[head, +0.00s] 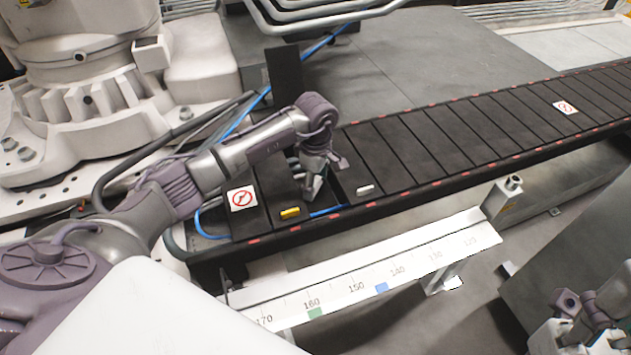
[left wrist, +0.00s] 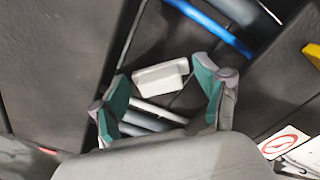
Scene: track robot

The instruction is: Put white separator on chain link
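My left gripper (head: 314,190) points down over the gap between two dark chain links. In the left wrist view its green-padded fingers (left wrist: 163,78) are spread. A white separator (left wrist: 160,76) lies between and just beyond the fingertips, with small gaps on both sides. Whether it rests on anything is unclear. In the head view a white separator (head: 365,189) lies on the link right of the gap; I cannot tell if it is the same one. A yellow separator (head: 290,212) sits on the link to the left. Part of my right arm shows at the lower right; its fingers are unclear.
A blue cable (head: 328,211) and grey hoses run through the gap, and show in the left wrist view (left wrist: 208,27). A white ruler rail (head: 375,280) runs along the near side. A sign plate (head: 242,198) lies on the left link. Closed links (head: 480,130) extend right.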

